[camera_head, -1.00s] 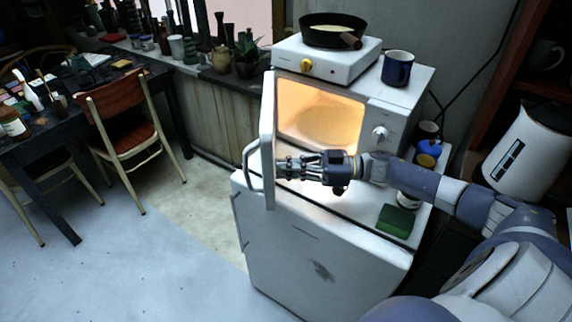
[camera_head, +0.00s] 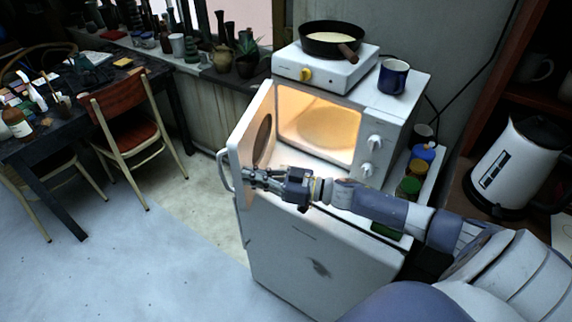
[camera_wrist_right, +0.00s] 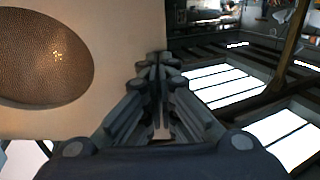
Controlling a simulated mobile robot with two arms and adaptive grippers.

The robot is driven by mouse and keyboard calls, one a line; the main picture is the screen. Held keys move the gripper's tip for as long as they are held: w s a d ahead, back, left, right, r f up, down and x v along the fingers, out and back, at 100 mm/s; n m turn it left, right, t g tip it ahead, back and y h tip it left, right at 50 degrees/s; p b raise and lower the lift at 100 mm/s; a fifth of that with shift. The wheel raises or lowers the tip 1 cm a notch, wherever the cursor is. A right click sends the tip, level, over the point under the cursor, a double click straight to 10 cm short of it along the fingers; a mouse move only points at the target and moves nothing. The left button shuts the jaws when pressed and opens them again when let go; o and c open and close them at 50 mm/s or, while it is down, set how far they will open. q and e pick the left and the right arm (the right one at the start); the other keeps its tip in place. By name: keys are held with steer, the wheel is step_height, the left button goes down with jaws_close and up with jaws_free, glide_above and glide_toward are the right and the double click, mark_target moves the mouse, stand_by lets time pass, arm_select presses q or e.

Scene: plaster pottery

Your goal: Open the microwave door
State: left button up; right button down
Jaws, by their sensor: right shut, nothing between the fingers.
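The white microwave (camera_head: 372,143) stands on a low white cabinet, its lit interior (camera_head: 318,122) showing a round plate. Its door (camera_head: 240,140) is swung out to the left, with the handle (camera_head: 223,170) on its outer side. My right gripper (camera_head: 250,178) is shut and empty, at the inner face of the door near its free edge; whether it touches is hard to tell. In the right wrist view the shut fingers (camera_wrist_right: 160,75) lie along the door's inner panel (camera_wrist_right: 120,60) with its dark oval window (camera_wrist_right: 45,55). My left gripper is not in view.
A hot plate (camera_head: 325,72) with a pan (camera_head: 333,38) and a blue mug (camera_head: 393,76) stand on the microwave. Jars (camera_head: 420,160) stand at its right, a kettle (camera_head: 515,165) farther right. A chair (camera_head: 125,115) and table are at left; the floor (camera_head: 150,260) between is clear.

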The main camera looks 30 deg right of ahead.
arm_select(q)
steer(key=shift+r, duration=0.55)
arm_select(e)
steer(key=w+a+m+t+h, duration=0.2)
steer(key=w+a+h, duration=0.1)
steer(key=w+a, duration=0.4)
steer(key=shift+w+a+m, duration=0.3)
steer(key=shift+w+a, duration=0.05)
steer(key=shift+w, duration=0.45)
